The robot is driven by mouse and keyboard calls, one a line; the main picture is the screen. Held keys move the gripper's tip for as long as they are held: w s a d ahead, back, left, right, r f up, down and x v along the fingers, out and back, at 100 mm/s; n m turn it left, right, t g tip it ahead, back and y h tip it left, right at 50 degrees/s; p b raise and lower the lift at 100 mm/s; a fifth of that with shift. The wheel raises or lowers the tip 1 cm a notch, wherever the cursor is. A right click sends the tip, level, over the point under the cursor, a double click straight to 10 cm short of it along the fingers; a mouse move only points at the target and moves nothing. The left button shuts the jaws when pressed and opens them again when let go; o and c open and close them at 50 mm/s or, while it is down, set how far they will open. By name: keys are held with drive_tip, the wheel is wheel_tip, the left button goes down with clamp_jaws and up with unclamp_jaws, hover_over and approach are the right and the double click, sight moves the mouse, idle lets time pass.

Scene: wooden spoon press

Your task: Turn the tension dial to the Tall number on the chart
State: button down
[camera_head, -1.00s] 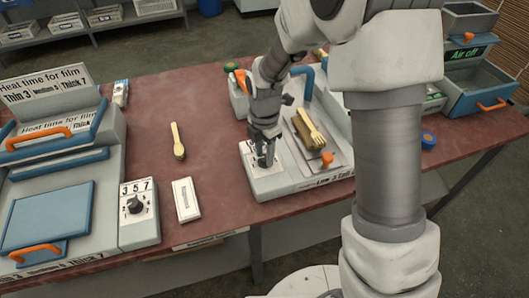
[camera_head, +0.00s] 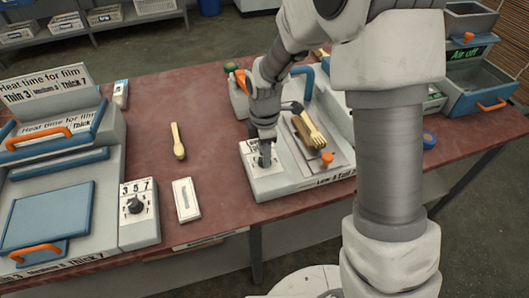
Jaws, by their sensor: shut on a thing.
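My gripper (camera_head: 264,158) points down at the front left corner of the press (camera_head: 275,187), over a white dial plate (camera_head: 249,158). It is shut on the tension dial, which is mostly hidden by the fingers. I cannot read the dial's setting or most of the plate's print. A strip with print (camera_head: 336,178) runs along the press's front edge, partly hidden by my arm; it seems to begin with "Low". A wooden fork (camera_head: 312,130) lies on the press bed, right of my gripper, beside an orange knob (camera_head: 327,158).
The film sealer at left has a "Heat time for film" chart (camera_head: 45,86) and its own black dial (camera_head: 134,205). A wooden spoon (camera_head: 178,141) and a white box (camera_head: 186,200) lie on the red table (camera_head: 215,110) between the machines. A blue roll (camera_head: 428,139) sits right of my arm.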

drive_tip(key=m, duration=0.4)
drive_tip(key=shift+m, duration=0.3)
drive_tip(key=m, duration=1.3)
drive_tip(key=shift+r+m, duration=0.1)
drive_tip(key=shift+m, duration=0.2)
drive_tip(key=m+p, duration=0.1)
drive_tip(key=m, duration=0.5)
drive_tip(key=m+p, duration=0.2)
drive_tip(key=m, duration=0.4)
drive_tip(key=shift+m, duration=0.3)
